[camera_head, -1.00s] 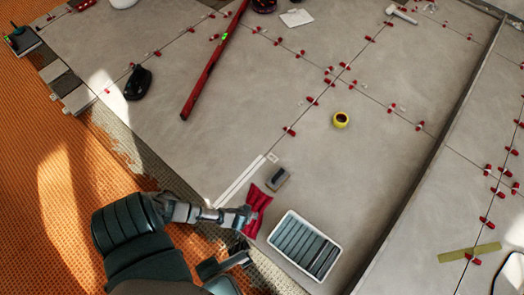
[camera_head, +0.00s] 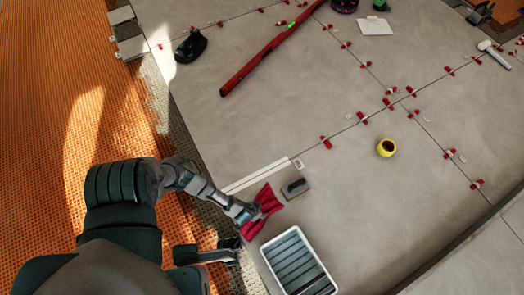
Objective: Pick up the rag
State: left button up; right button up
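The red rag (camera_head: 270,199) lies crumpled, narrow in the middle and wider at its ends, over the grey tile floor near the bottom centre. My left gripper (camera_head: 252,213) reaches in from the left and is at the rag's left side, touching or overlapping it. The fingertips are small and partly hidden against the cloth, so I cannot tell whether they are closed on it. I also cannot tell whether the rag is lifted off the tile.
A grey-topped float (camera_head: 296,187) lies just right of the rag. A white tray with dark slats (camera_head: 274,245) stands below it. White strips (camera_head: 252,178) lie behind. Yellow tape roll (camera_head: 386,148), red level (camera_head: 262,60) and red levelling clips lie farther off. Orange matting (camera_head: 50,150) covers the left.

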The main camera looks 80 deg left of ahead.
pick_arm(q)
jog(key=shift+r, duration=0.1)
jog(key=c, duration=0.8)
jog(key=shift+d, duration=0.1)
grip_shut()
